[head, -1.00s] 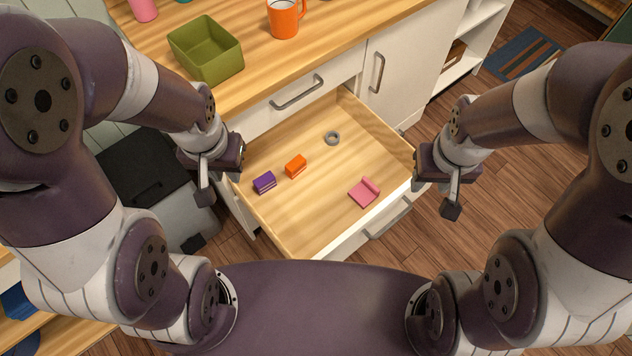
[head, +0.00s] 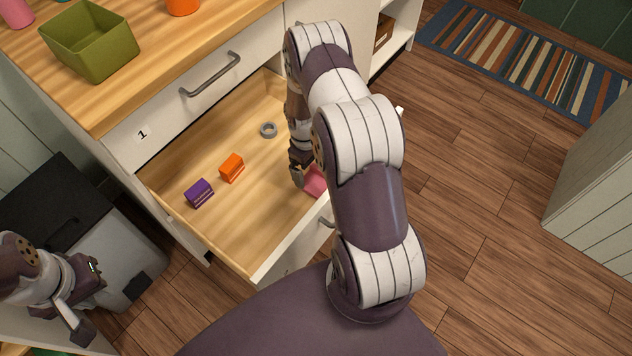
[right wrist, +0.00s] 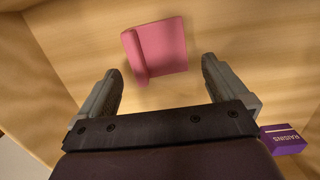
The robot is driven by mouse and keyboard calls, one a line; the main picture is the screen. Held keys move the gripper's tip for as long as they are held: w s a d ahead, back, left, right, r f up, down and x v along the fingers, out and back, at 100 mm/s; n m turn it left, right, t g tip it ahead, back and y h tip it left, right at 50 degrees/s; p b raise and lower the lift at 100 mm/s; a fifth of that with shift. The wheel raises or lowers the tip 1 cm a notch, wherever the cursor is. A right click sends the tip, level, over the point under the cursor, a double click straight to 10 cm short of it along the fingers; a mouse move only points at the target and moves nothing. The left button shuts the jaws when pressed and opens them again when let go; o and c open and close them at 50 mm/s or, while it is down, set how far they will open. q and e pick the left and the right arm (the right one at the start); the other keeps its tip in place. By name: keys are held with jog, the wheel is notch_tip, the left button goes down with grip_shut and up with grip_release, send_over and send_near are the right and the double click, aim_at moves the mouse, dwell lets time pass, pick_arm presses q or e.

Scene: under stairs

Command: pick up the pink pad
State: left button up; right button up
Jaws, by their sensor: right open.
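The pink pad (head: 315,182) lies on the floor of the open drawer (head: 222,224), near its right front corner. In the head view my right arm hides part of it. In the right wrist view the whole pink pad (right wrist: 155,48) shows, L-shaped with a raised edge on its left. My right gripper (right wrist: 162,75) is open and empty above the drawer floor, with the pad ahead of and between its fingers, not gripped. In the head view the right gripper (head: 299,175) is beside the pad. My left gripper (head: 88,300) is at the lower left, outside the drawer; its jaws are unclear.
A purple raisins box (head: 199,193), an orange box (head: 232,167) and a grey ring (head: 268,130) lie in the drawer. A green bin (head: 92,45) stands on the counter above. A grey bin with a black lid (head: 75,205) stands left of the drawer.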

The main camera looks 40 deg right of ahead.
aim_at(315, 181)
jog(key=f, duration=0.2)
jog(key=s+f+b, duration=0.1)
jog(key=f, duration=0.2)
jog(key=shift+d, duration=0.2)
jog(key=c, duration=0.9)
notch_tip(315, 181, up, 10)
jog(key=p, duration=0.2)
